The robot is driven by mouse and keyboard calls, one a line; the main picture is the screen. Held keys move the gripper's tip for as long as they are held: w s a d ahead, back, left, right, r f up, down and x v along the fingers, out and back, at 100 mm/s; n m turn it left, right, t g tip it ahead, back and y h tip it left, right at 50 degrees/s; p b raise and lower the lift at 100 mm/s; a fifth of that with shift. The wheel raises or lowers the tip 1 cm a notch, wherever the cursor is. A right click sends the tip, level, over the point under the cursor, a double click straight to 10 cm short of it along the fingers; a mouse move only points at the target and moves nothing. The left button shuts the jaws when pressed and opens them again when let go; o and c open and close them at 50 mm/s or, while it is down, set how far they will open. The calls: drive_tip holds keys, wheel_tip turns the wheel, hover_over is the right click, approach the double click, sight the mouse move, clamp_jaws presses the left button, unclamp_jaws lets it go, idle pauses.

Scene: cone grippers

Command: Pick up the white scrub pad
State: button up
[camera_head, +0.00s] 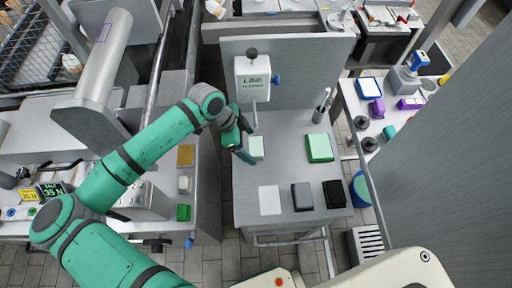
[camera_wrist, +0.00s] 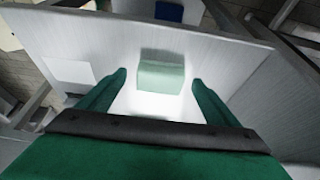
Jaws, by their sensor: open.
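A pale, whitish-green block-like pad (camera_head: 257,147), apparently the white scrub pad, is on the grey worktable (camera_head: 245,188), left of the green pad (camera_head: 320,147). My gripper (camera_head: 243,151) is beside its left edge in the head view and hides part of it. In the wrist view the pale pad (camera_wrist: 162,77) shows ahead, between my two green fingers (camera_wrist: 158,78), with a gap on each side. The fingers are apart and hold nothing. A flat white rectangle (camera_head: 269,200) lies nearer the table's front; it also shows at left in the wrist view (camera_wrist: 70,73).
A grey pad (camera_head: 302,196) and a black pad (camera_head: 333,194) lie along the table's front. A stand marked LINE (camera_head: 253,78) rises behind the pale pad. A cup with tools (camera_head: 321,108) stands at the back right. The table between the pads is bare.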

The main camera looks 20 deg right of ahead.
drive_tip(key=shift+d+f, duration=0.2)
drive_tip(key=shift+f, duration=0.25)
drive_tip(key=c, duration=1.2)
drive_tip(key=shift+r, duration=0.15)
